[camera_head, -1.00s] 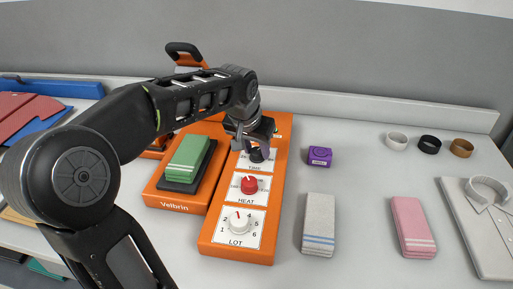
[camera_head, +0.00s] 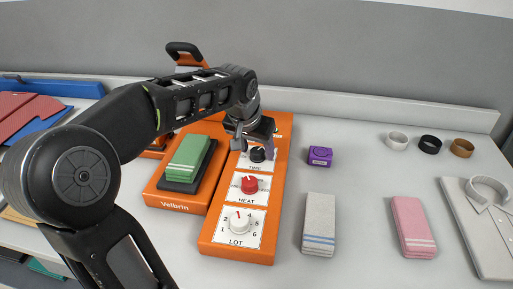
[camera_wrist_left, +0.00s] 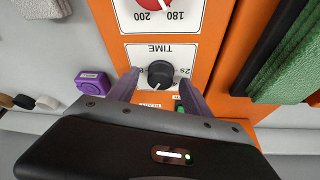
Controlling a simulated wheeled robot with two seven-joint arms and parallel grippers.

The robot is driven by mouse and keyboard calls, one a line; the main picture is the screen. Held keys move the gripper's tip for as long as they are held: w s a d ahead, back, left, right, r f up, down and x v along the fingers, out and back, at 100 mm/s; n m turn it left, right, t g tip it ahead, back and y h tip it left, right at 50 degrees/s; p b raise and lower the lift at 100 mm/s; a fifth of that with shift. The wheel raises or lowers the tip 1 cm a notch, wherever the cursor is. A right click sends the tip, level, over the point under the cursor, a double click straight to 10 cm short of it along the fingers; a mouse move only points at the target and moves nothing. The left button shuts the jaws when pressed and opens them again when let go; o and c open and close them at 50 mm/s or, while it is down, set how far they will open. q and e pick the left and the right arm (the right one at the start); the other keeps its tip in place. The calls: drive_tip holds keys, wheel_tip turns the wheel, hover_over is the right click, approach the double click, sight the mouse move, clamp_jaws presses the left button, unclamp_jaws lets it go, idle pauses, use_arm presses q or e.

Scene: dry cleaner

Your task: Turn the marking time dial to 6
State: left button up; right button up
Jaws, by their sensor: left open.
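The black TIME dial (camera_head: 258,154) sits on the upper part of the orange control panel (camera_head: 278,172). It also shows in the left wrist view (camera_wrist_left: 160,73), upside down, on its white label plate. Its exact setting is too small to read. My left gripper (camera_head: 253,142) is open just behind the dial's front face in the head view. In the left wrist view its two purple-grey fingers (camera_wrist_left: 157,80) are spread, with the dial between and just beyond their tips. Nothing is gripped. My right gripper is not in view.
Below the TIME dial are a red HEAT dial (camera_head: 249,184) and a white LOT dial (camera_head: 238,221). A green folded cloth (camera_head: 188,156) lies on the press at left. A purple block (camera_head: 320,156) stands right of the panel. Grey and pink cloths lie further right.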

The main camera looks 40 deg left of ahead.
sight(252, 166)
use_arm(q)
drive_tip(key=v, duration=0.7)
drive_tip(key=shift+s+r, duration=0.2)
drive_tip(key=shift+r, duration=0.15)
